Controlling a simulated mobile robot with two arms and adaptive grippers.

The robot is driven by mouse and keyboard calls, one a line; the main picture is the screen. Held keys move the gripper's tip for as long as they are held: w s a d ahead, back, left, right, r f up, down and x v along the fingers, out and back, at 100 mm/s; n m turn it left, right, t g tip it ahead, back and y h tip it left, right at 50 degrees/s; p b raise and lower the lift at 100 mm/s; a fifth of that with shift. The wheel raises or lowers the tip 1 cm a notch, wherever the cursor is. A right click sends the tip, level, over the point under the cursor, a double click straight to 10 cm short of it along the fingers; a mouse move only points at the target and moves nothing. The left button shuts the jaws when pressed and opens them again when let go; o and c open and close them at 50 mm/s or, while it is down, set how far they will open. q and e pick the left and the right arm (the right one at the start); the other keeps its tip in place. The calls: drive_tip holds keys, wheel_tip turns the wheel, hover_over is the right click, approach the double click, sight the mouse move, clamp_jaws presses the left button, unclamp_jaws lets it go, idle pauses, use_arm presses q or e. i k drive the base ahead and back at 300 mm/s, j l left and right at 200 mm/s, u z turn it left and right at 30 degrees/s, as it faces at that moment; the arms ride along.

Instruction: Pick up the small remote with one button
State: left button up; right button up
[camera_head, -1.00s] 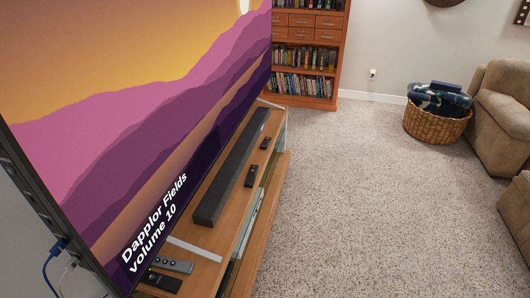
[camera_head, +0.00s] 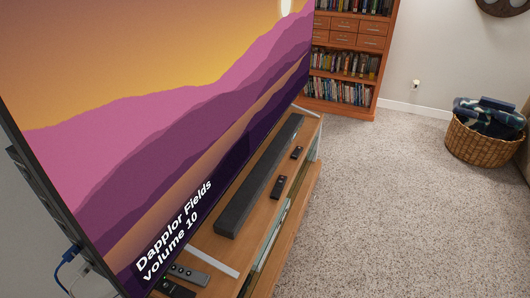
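Several dark remotes lie on the wooden TV stand (camera_head: 252,226). A small black remote (camera_head: 297,152) lies toward the far end of the stand, to the right of the soundbar. A slightly larger black remote (camera_head: 278,187) lies nearer, also beside the soundbar. A grey remote (camera_head: 188,274) and a black remote (camera_head: 173,288) lie at the near end, below the screen. The buttons are too small to tell which remote has only one. Neither of my grippers is in view.
A long black soundbar (camera_head: 260,177) lies on the stand in front of the large TV (camera_head: 150,120). A bookcase (camera_head: 345,60) stands at the back, and a wicker basket (camera_head: 484,140) with blankets at the right. The carpet (camera_head: 390,210) between is clear.

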sight(296, 152)
drive_tip(key=i+l+u, duration=0.25)
drive_tip(key=u, duration=0.15)
drive_tip(key=i+l+u, duration=0.2)
drive_tip(key=l+u, duration=0.15)
drive_tip(key=i+l+u, duration=0.15)
drive_tip(key=l+u, duration=0.25)
drive_tip(key=l, duration=0.1)
